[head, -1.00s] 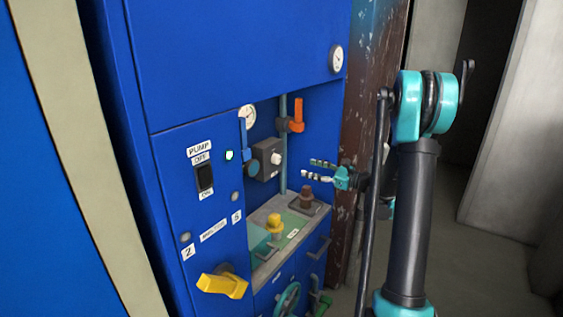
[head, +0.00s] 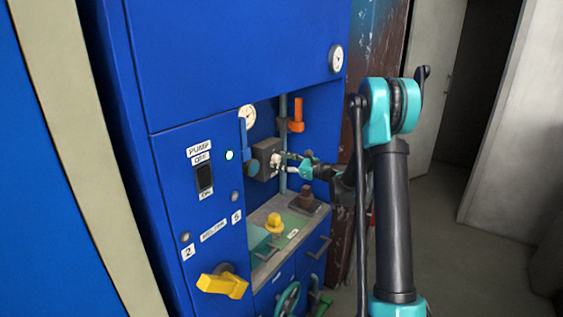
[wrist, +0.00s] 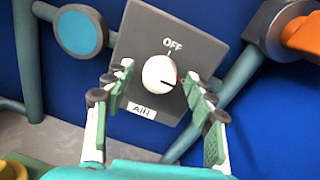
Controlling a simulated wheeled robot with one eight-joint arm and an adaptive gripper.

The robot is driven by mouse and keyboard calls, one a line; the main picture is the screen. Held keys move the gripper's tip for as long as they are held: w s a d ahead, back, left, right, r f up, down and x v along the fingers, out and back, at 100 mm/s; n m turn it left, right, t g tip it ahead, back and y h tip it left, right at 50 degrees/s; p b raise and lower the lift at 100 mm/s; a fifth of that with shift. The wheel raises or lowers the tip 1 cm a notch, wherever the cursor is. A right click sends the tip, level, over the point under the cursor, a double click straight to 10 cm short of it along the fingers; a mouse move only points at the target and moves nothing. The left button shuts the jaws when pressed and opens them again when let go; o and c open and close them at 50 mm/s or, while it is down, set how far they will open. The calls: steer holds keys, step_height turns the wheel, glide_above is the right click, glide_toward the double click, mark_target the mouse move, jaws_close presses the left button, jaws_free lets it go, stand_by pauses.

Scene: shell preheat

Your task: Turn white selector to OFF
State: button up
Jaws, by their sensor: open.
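The white selector (wrist: 159,73) is a round knob on a grey box, with OFF printed above it and an AIR label below. In the head view the grey box (head: 264,157) sits in the blue cabinet's recess, and my gripper partly covers the knob. My gripper (wrist: 162,88) is open, with one finger on each side of the knob. It also shows in the head view (head: 284,162) reaching in from the right. I cannot tell whether the fingers touch the knob.
An orange-handled valve (head: 297,114) stands on a pipe right of the box. A blue round part (wrist: 80,31) sits left of it. Below are a yellow knob (head: 274,223) and a brown knob (head: 306,198) on a ledge. A yellow handle (head: 222,285) juts out at the lower left.

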steer(key=shift+c, duration=0.3)
steer(key=c, duration=1.1)
steer(key=shift+n, duration=0.3)
steer(key=n, duration=0.3)
steer(key=shift+n, duration=0.4)
steer(key=n, duration=0.4)
steer(key=shift+h, duration=0.3)
steer(key=n, duration=0.4)
steer(key=shift+s+n, duration=0.1)
steer(key=shift+n, duration=0.2)
steer(key=n, duration=0.3)
steer(key=shift+n+h, duration=0.3)
steer(key=shift+n, duration=0.1)
steer(key=shift+n+t, duration=0.3)
